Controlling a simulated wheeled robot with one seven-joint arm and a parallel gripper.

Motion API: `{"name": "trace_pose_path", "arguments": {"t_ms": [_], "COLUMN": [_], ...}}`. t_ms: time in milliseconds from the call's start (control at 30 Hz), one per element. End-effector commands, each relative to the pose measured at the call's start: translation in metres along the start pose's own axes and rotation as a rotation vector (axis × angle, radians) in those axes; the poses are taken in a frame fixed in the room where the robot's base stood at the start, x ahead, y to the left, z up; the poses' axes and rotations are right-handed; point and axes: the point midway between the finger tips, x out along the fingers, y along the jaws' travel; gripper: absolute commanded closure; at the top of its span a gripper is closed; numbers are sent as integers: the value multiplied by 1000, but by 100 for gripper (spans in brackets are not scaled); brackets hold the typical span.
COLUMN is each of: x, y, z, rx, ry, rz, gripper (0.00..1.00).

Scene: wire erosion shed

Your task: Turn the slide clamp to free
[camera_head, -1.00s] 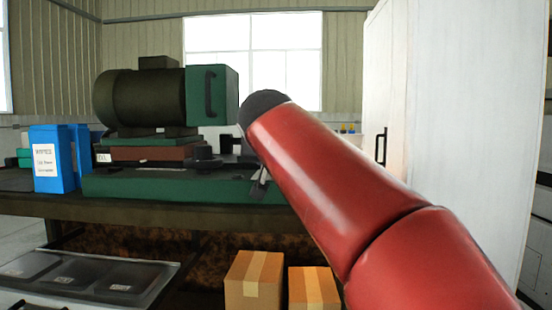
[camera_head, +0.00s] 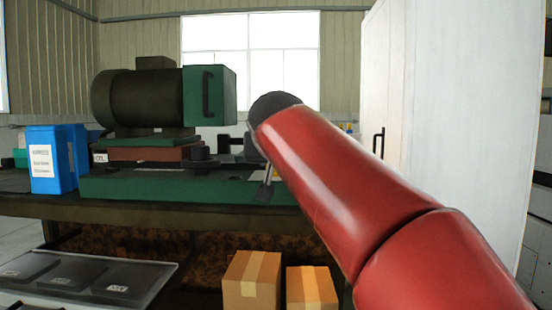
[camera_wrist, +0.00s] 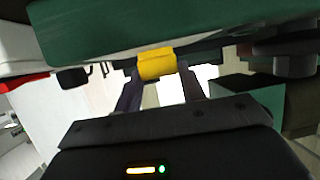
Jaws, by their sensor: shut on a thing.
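A short yellow piece (camera_wrist: 157,66), which looks like the handle of the slide clamp, sits against the edge of the green machine base (camera_wrist: 150,27) in the wrist view. My gripper (camera_wrist: 160,70) is shut on it, one dark finger at each side. The clamp's pivot is not clear in this view. In the head view my red arm covers the gripper. A thin grey lever with a dark end (camera_head: 264,192) hangs at the front of the green base beside the arm; it is too small to read its setting.
The machine carries a dark motor with a green end box (camera_head: 208,95) on the bench (camera_head: 150,212). A blue box (camera_head: 45,160) stands at the left. Two cardboard boxes (camera_head: 252,280) are below the bench. A white cabinet (camera_head: 460,110) is close on the right.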

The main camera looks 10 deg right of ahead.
Motion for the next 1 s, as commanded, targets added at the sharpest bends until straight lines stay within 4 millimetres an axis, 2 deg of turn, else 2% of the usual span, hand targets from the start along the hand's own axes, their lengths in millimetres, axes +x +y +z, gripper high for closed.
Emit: {"name": "trace_pose_path", "arguments": {"t_ms": [1000], "x": [6], "y": [14], "z": [-4], "rx": [-329], "ry": [-4], "rz": [-798], "gripper": [83]}}
